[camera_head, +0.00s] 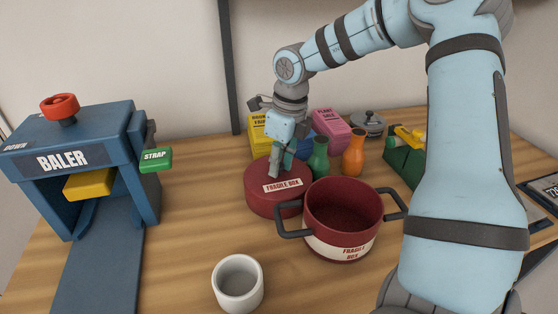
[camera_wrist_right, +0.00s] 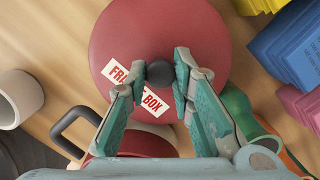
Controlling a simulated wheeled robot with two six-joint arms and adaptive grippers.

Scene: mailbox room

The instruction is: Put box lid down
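The box lid (camera_head: 262,201) is a round, dark red disc with a white FRAGILE BOX label. It appears flat on the wooden table, left of and behind the open red box (camera_head: 345,207), whose inside looks empty. In the right wrist view the lid (camera_wrist_right: 120,40) has a dark round knob (camera_wrist_right: 160,73) at its middle. My right gripper (camera_head: 273,171) is above the lid. Any small gap under the lid is hard to see. My left gripper is not in view.
A green bottle (camera_head: 318,158) and an orange bottle (camera_head: 354,153) stand close behind the box. Yellow and pink boxes (camera_head: 331,128) are behind them. A white cup (camera_head: 238,284) is in front. The blue baler (camera_head: 75,160) is left, with bare table (camera_head: 200,190) between it and the lid.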

